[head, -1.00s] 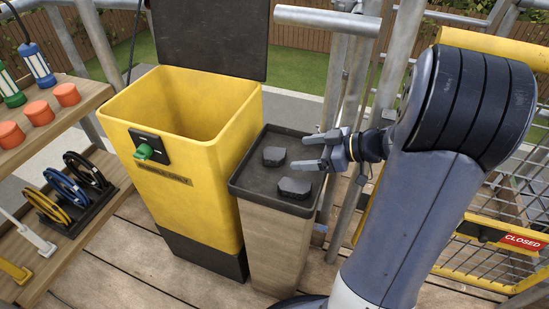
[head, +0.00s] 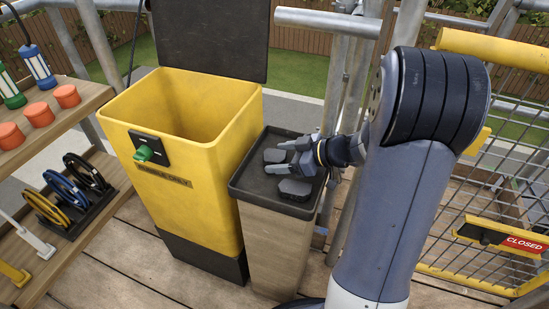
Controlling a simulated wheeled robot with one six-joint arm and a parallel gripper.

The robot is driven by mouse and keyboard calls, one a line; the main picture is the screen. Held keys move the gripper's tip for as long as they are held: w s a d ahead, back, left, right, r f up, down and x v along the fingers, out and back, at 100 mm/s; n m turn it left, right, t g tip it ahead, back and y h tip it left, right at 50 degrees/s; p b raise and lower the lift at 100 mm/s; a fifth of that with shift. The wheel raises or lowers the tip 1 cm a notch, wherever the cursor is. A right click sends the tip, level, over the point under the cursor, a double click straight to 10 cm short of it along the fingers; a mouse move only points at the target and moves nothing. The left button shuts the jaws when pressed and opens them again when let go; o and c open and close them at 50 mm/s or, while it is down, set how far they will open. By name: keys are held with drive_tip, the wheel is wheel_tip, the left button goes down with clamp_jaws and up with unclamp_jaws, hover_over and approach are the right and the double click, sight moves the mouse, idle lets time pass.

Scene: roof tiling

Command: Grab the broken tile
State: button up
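Two dark grey, angular pieces that look like broken tile lie in the black tray (head: 243,187) on top of a wooden stand. The far piece (head: 273,156) is partly hidden by my fingers. The near piece (head: 295,190) lies in front, clear of my fingers. My gripper (head: 276,158) reaches in from the right, above the tray. It is open, with its fingers pointing left, one on each side of the far piece in the picture. I cannot tell whether they touch it or are still above it.
A yellow open-topped bin (head: 184,130) with a green knob (head: 145,153) stands left of the tray, its black lid raised. A wooden shelf with orange cups (head: 67,96) and cable reels (head: 66,195) is at far left. Scaffold poles and a yellow mesh gate (head: 490,232) are right.

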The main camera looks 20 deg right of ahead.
drive_tip(key=c, duration=1.1)
